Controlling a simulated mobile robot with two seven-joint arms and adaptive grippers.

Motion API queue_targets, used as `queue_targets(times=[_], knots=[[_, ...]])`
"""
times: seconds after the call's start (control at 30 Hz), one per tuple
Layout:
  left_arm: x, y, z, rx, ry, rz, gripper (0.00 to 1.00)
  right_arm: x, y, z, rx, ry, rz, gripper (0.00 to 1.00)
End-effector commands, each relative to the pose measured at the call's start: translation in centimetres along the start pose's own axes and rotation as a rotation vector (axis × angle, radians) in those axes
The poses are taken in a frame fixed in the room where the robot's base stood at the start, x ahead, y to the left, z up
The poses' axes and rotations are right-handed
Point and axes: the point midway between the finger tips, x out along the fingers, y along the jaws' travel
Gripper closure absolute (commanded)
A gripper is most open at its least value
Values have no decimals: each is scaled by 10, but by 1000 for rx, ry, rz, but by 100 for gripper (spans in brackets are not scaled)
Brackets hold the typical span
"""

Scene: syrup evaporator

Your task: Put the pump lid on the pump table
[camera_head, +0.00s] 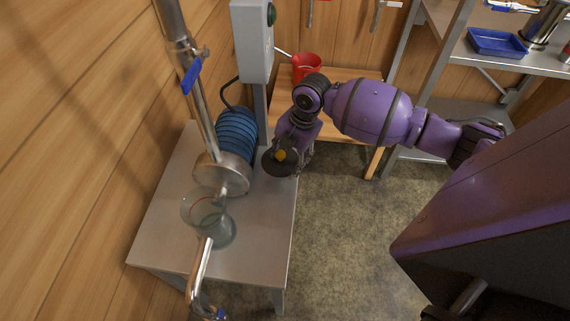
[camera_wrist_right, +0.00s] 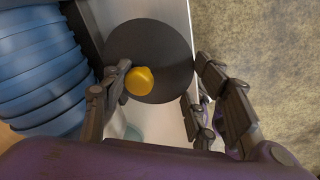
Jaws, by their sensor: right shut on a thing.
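The pump lid (camera_head: 273,167) is a dark round disc with a yellow knob. My right gripper (camera_head: 297,156) is shut on it and holds it at the right edge of the pump table, near the blue motor. In the right wrist view the lid (camera_wrist_right: 165,42) lies between the fingers of my right gripper (camera_wrist_right: 155,95), with the knob beside the left finger. The pump table (camera_head: 163,235) is a grey metal table along the wooden wall. Whether the lid touches the tabletop cannot be told. My left gripper is not in view.
On the pump table stand a ribbed blue motor (camera_head: 236,135), a metal pump head with an upright pipe (camera_head: 202,105) and a clear glass vessel (camera_head: 218,232). A grey control box (camera_head: 251,40) is behind. A wooden bench (camera_head: 343,122) holds a red bucket (camera_head: 306,67). The table's front left is bare.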

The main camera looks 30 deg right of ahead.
Motion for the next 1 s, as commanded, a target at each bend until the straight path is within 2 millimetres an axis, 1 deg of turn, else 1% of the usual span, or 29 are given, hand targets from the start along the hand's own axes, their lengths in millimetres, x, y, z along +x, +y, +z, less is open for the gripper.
queue_targets(times=[0.17, 0.23, 0.4, 0.67, 0.83, 0.87, 0.97, 1.0], knots=[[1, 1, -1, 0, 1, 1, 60, 9, 6, 5, 0, 0, 2, 100], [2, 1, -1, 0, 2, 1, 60, 16, 6, 8, 1, 1, 1, 100], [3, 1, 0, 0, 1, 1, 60, 40, 1, 10, 0, 1, 1, 100], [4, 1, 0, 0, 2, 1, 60, 41, 1, 11, -1, -1, 2, 100], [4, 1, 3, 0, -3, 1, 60, 46, 0, 11, -1, -1, 1, 100], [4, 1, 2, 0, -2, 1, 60, 46, 0, 11, -1, -1, 1, 42], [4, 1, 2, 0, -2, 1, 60, 45, 0, 11, -1, -1, 1, 29], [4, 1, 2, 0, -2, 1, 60, 45, 0, 11, -1, -1, 1, 27]])
